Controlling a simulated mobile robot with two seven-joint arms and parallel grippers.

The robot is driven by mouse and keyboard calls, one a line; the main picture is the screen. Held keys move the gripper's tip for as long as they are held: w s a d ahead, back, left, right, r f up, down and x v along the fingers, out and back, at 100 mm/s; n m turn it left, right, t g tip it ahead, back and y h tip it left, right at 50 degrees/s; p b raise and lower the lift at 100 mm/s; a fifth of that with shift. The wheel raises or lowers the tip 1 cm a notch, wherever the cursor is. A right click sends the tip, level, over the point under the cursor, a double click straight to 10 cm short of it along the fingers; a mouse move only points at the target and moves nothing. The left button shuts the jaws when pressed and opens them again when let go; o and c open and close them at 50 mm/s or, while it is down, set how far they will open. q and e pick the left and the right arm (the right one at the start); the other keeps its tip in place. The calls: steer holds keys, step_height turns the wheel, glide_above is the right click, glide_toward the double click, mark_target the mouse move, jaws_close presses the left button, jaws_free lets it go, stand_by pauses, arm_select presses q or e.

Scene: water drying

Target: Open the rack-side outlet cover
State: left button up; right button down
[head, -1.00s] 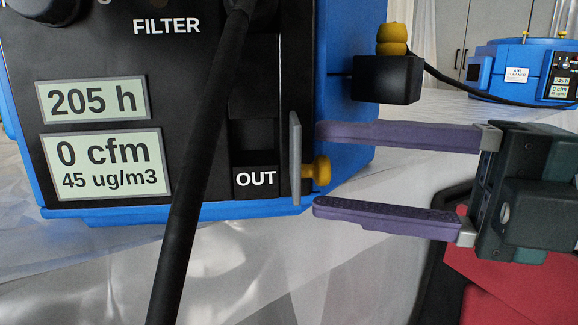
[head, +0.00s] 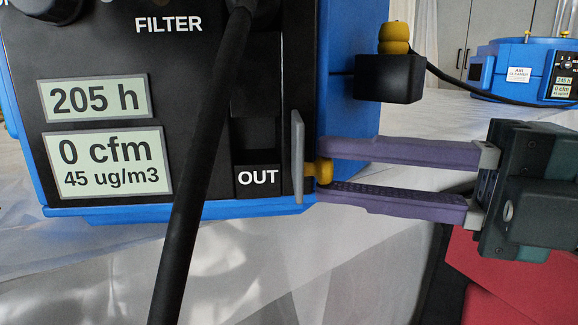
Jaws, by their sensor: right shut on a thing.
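The outlet cover (head: 297,157) is a thin grey plate seen nearly edge-on, standing out from the black front panel beside the label OUT. A yellow knob (head: 324,172) sits on its right side. My right gripper (head: 320,170) comes in from the right, with its two purple fingers above and below the knob, shut on it. The blue and black machine (head: 210,212) carries the cover and reads 205 h, 0 cfm and 45 ug/m3. My left gripper is not in view.
A thick black hose or cable (head: 190,205) crosses in front of the machine's panel. A black box with a yellow top (head: 389,78) juts out above my right fingers. A second blue air cleaner (head: 510,70) stands at the back right. Translucent sheeting covers the surface below.

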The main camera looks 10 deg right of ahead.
steer(key=shift+w+d+n+g+y+b, duration=0.35)
steer(key=shift+w+n+g+b, duration=0.3)
steer(key=shift+n+g+b, duration=1.25)
steer(key=shift+w+d+n+g+y+b, duration=0.35)
steer(key=shift+w+n+g+b, duration=0.55)
steer(key=shift+g+b, duration=1.7)
steer(key=shift+w+d+n+g+y+b, duration=0.3)
steer(key=shift+w+d+n+g+b, duration=0.1)
steer(key=shift+n+g+b, duration=1.8)
steer(key=shift+m, duration=0.4)
steer(key=c, duration=0.7)
jaws_free()
